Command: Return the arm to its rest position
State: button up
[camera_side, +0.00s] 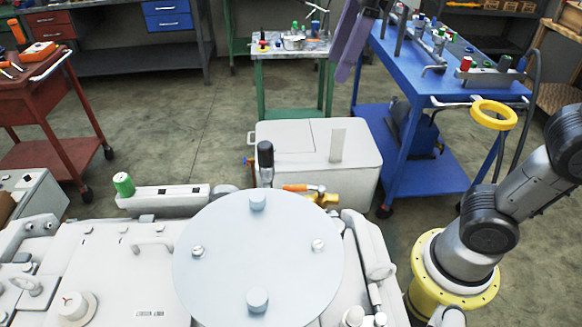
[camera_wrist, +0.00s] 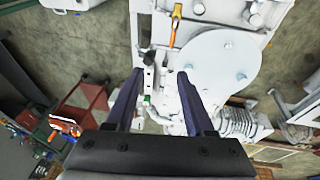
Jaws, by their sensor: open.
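My gripper (camera_side: 343,66) hangs at the top of the side view, with its purple fingers pointing down and its upper part cut off by the frame. In the wrist view my gripper (camera_wrist: 160,75) has its two dark fingers spread apart, with nothing between them. It is in the air, apart from the white machine (camera_side: 100,255). The round grey lid (camera_side: 258,255) lies flat on the machine, with screw heads and knobs on it. The lid also shows in the wrist view (camera_wrist: 220,68), beyond the right finger. My arm's base stands at the lower right of the side view.
A blue cart (camera_side: 455,85) with tools and a yellow ring (camera_side: 494,114) stands behind my arm. A white box (camera_side: 285,140) sits behind the machine. An upright black-topped handle (camera_side: 265,155) rises beside the lid. A red cart (camera_side: 40,110) stands left. Open floor lies between.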

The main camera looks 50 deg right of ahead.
jog(key=s+d+f+m+t, duration=0.1)
jog(key=s+d+f+m, duration=0.3)
jog(key=f, duration=0.3)
jog(key=s+d+f+m+t, duration=0.1)
jog(key=s+d+f+m, duration=0.2)
jog(key=s+f+m, duration=0.2)
notch_tip(320, 180, down, 4)
jog(key=shift+s+d+r+t+h, duration=0.3)
jog(key=shift+s+d+h, duration=0.1)
jog(key=shift+s, duration=0.4)
